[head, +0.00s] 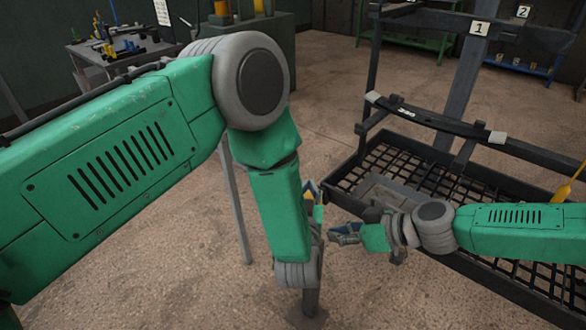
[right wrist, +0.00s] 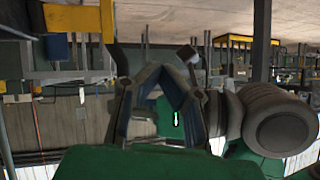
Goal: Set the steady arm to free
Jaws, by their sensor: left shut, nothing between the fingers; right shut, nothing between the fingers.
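A dark rack (head: 465,188) with a grid tray stands at the right of the head view. A yellow handle-like piece (head: 567,187) shows at the right edge. I cannot tell which part is the steady arm or its setting. My left gripper (head: 316,203), partly hidden by my left arm, is shut and apart from the rack. My right gripper (head: 343,234) is shut and empty by the tray's near left corner; its fingers also show in the right wrist view (right wrist: 165,90).
Number plates 1 (head: 480,28) and 2 (head: 523,11) sit on the rack's upper part. A workbench (head: 110,60) with small yellow and blue parts stands at the back left. Open floor (head: 325,95) lies between. My left arm covers much of the head view.

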